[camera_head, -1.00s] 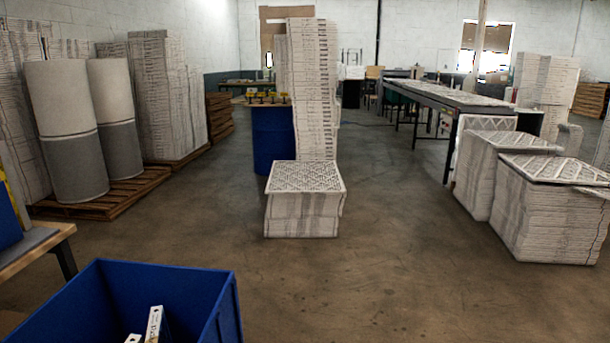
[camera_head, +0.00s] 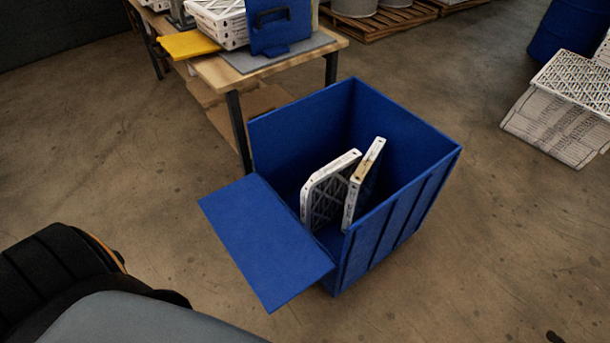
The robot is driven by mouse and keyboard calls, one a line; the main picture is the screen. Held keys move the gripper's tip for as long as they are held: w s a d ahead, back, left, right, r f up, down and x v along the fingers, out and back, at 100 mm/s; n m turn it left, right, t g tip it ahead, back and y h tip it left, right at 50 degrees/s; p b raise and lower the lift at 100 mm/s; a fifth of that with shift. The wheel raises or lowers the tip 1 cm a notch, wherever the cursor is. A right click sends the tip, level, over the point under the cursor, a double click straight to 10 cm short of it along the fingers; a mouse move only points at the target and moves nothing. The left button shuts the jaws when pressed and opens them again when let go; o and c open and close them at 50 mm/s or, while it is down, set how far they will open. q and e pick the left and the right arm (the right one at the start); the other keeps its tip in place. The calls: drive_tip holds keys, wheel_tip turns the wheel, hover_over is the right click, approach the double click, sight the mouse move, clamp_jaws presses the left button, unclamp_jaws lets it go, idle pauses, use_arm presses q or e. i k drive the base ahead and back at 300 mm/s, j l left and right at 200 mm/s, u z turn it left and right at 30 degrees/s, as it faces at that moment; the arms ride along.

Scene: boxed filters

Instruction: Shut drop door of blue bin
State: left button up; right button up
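The blue bin (camera_head: 402,222) stands on the floor near the middle of the view, open at the top. Its drop door (camera_head: 265,238) is a flat blue panel on the near left side, folded down and out to about level, so that side of the bin is open. Two white-framed filters stand inside: a left one (camera_head: 327,190) and a right one (camera_head: 361,186), both leaning. Neither gripper shows in the view. A dark and grey part of my own body fills the lower left corner, apart from the door.
A wooden workbench (camera_head: 228,70) stands close behind the bin, with a blue fixture (camera_head: 281,25), white filters (camera_head: 217,20) and a yellow panel (camera_head: 187,45). The floor left and right of the bin is clear.

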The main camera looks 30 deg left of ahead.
sight(278, 259)
drive_tip(key=k+u, duration=0.1)
drive_tip(key=u, duration=1)
